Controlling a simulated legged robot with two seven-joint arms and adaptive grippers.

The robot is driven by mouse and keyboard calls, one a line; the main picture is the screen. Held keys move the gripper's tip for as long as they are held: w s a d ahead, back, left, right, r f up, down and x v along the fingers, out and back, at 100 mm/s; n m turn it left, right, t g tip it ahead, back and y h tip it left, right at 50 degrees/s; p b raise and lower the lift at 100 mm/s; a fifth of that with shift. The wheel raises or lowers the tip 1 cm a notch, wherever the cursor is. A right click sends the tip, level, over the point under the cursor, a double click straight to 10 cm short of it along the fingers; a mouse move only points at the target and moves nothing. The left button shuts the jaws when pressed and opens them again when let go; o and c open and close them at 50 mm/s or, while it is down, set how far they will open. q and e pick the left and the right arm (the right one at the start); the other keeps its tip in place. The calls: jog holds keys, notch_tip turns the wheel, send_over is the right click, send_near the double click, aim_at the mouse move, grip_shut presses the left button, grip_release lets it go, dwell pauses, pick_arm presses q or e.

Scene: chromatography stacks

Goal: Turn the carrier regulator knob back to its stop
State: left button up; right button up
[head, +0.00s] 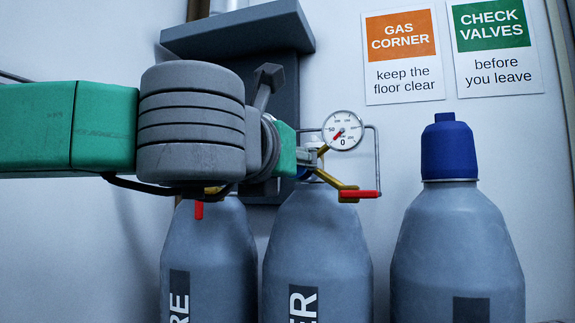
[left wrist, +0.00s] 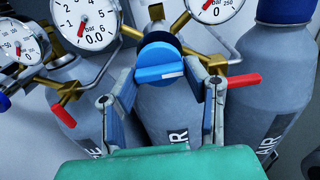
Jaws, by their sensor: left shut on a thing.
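My left gripper (left wrist: 163,80) is shut on the knob, one finger on each side. In the head view my left gripper (head: 303,156) reaches the middle cylinder's regulator from the left, and the arm hides most of the knob. A pressure gauge (left wrist: 86,22) left of the knob, marked in bar, has its red needle low on the scale. Another gauge (left wrist: 212,4), cut by the top edge, also shows in the head view (head: 343,130). My right gripper is in neither view.
Red-handled valve levers stand right (left wrist: 243,80) and left (left wrist: 60,111) of the gripper. Thin metal tubes run close by. A blue-capped cylinder (head: 455,240) stands at right, beside the middle cylinder (head: 318,235). A grey bracket (head: 240,32) is on the wall above the arm.

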pick_arm(q)
jog(key=o, duration=1.1)
jog(key=shift+f, duration=0.25)
jog(key=shift+o, duration=0.2)
jog(key=shift+r, duration=0.1)
jog(key=v, duration=1.2)
jog(key=shift+w, duration=0.1)
